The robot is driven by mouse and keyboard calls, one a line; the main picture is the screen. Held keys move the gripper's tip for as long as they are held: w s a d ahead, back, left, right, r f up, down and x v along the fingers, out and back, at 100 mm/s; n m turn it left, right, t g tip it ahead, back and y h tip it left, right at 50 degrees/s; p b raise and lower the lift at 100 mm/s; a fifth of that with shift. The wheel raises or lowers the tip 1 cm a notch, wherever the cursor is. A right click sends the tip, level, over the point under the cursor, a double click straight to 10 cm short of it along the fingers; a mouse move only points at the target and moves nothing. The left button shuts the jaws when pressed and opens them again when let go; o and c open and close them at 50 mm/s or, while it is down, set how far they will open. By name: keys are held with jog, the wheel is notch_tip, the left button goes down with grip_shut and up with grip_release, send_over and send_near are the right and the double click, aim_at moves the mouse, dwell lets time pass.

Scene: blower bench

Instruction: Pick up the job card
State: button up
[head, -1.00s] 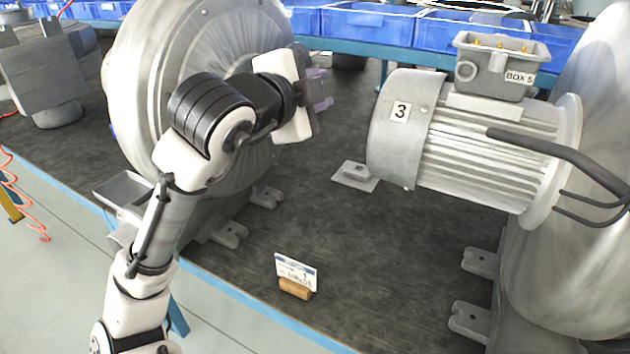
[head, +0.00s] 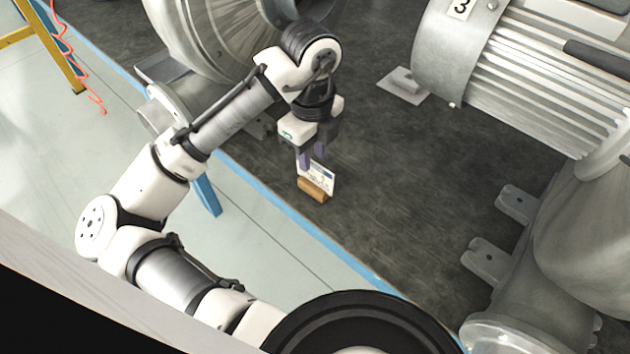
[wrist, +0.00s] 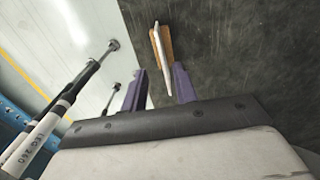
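The job card (head: 325,174) is a small white card with a blue band. It stands upright in a small wooden block (head: 312,190) near the bench's front edge. In the wrist view the card (wrist: 161,52) shows nearly edge-on in the block (wrist: 166,40). My gripper (head: 311,157) points down just above the card, and a finger covers part of it in the head view. In the wrist view my gripper (wrist: 160,88) has its two purple fingers apart, with the card's near end toward the gap, closer to the right finger. Whether they touch the card cannot be told.
A large grey blower (head: 225,40) stands behind my arm. A small flat plate (head: 403,86) lies near the motor. The dark bench top (head: 420,180) right of the card is clear.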

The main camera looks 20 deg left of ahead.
aim_at(315, 173)
jog(key=shift+w+d+f+p, duration=0.1)
jog(key=shift+f+p, duration=0.05)
jog(key=shift+f, duration=1.4)
jog(key=shift+w+d+f+p, duration=0.1)
jog(key=shift+f+p, duration=0.05)
jog(key=shift+f, duration=1.4)
jog(key=shift+f, duration=0.25)
grip_shut()
